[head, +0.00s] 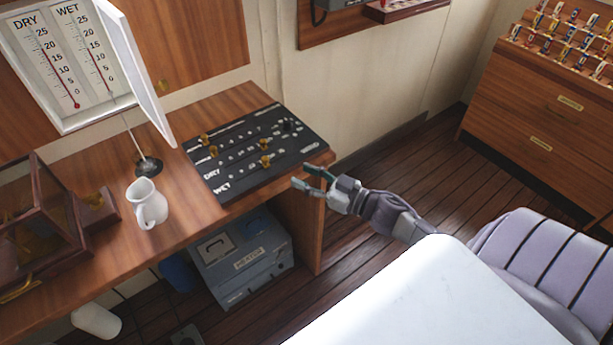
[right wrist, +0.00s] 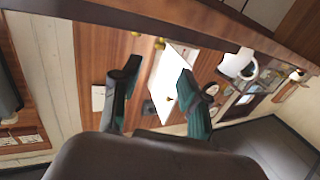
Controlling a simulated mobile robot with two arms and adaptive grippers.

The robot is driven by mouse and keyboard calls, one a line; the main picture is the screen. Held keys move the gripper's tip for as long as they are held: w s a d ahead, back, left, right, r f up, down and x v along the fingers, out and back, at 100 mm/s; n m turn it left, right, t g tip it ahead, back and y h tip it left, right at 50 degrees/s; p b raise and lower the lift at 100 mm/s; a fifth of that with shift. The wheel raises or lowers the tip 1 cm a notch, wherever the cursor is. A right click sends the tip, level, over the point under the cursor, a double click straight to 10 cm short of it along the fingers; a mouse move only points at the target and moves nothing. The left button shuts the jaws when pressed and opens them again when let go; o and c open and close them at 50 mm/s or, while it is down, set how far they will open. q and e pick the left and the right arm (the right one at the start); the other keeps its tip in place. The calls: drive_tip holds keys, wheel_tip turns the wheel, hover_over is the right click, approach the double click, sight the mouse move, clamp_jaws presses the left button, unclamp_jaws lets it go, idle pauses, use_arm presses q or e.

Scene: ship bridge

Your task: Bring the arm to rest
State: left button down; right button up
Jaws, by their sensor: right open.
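My right gripper (head: 315,179) is open and empty near the front right corner of the wooden desk in the head view. Its arm comes in from the lower right. Its two dark fingers (right wrist: 158,95) stand apart in the right wrist view, with nothing between them that I can see held. A black board (head: 245,150) marked DRY and WET, with several brass knobs, lies on the desk to the left of the gripper. My left gripper is not in view.
A white jug (head: 148,203) stands on the desk (head: 190,225) near a glass-sided wooden case (head: 35,215). A DRY/WET thermometer cabinet (head: 70,60) hangs open above. A grey box (head: 240,262) sits below. Wooden drawers (head: 535,110) stand at right; the floor between is clear.

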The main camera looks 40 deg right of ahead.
idle(0.3)
drive_tip(key=s+d+f+m+g+h, duration=0.15)
drive_tip(key=s+f, duration=0.25)
drive_tip(key=f, duration=0.6)
drive_tip(key=s+d+f+m+g+h, duration=0.1)
drive_tip(key=s+f+g+h, duration=0.2)
drive_tip(key=f, duration=0.8)
drive_tip(key=s+d+f+m+g+h, duration=0.1)
drive_tip(key=s+d+f+m+h, duration=0.3)
drive_tip(key=f, duration=0.6)
drive_tip(key=s+a+f+n+g, duration=0.1)
drive_tip(key=s+a+f+g, duration=0.2)
drive_tip(key=s+f, duration=0.3)
drive_tip(key=s+a+f+n+g, duration=0.1)
drive_tip(key=s+a+f+g, duration=0.2)
drive_tip(key=s, duration=1.1)
drive_tip(key=s+a+f+n+g+y, duration=0.1)
drive_tip(key=s+a+f+g, duration=0.3)
drive_tip(key=s+a+f, duration=0.4)
drive_tip(key=shift+s+f+n, duration=0.5)
drive_tip(key=shift+s+n, duration=0.05)
drive_tip(key=shift+s, duration=0.45)
drive_tip(key=shift+w, duration=0.1)
